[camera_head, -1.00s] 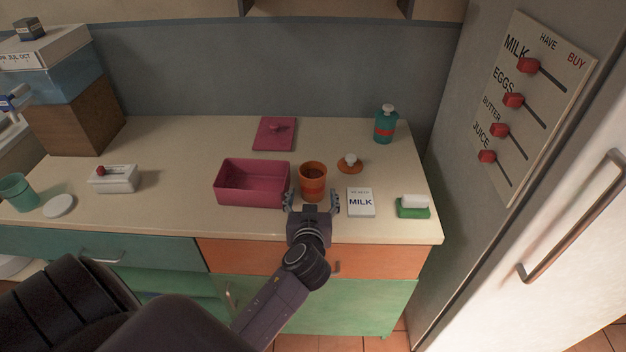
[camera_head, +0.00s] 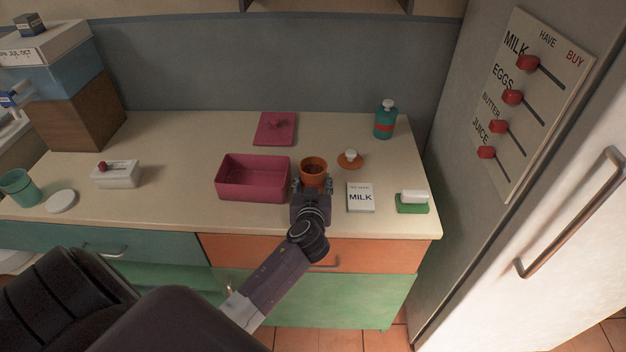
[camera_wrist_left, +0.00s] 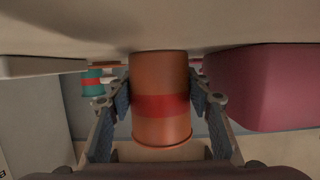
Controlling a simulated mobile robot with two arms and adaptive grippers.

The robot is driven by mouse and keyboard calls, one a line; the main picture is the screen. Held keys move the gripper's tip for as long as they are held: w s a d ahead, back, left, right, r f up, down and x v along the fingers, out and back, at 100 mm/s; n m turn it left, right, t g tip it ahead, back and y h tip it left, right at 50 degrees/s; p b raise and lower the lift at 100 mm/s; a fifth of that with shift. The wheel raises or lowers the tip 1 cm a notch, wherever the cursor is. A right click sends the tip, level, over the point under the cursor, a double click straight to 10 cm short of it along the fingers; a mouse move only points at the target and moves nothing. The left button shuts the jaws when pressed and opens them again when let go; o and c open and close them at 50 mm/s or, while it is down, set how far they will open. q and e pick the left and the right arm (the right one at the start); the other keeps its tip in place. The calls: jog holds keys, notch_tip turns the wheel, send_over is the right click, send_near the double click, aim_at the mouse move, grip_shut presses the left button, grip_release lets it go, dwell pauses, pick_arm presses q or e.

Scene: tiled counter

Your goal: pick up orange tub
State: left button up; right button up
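The orange tub (camera_head: 313,168) with a red band stands on the counter, right of the pink bin. It is open at the top, and its lower front is hidden by my left gripper. My left gripper (camera_head: 313,186) reaches in from the front with one finger on each side of the tub. In the left wrist view, the tub (camera_wrist_left: 160,80) appears upside down between the two finger pads (camera_wrist_left: 160,98), which look pressed to its sides. No lift off the counter shows. My right gripper is not in view.
The pink bin (camera_head: 252,190) stands close left of the tub. A milk card (camera_head: 360,198) and a green sponge holder (camera_head: 412,207) lie right. An orange lid (camera_head: 350,160), pink lid (camera_head: 276,128) and teal bottle (camera_head: 385,122) are behind. Free counter (camera_head: 180,150) lies left.

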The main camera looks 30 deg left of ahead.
pick_arm(q)
jog(key=c, duration=0.7)
jog(key=shift+r, duration=0.15)
notch_tip(320, 180, up, 20)
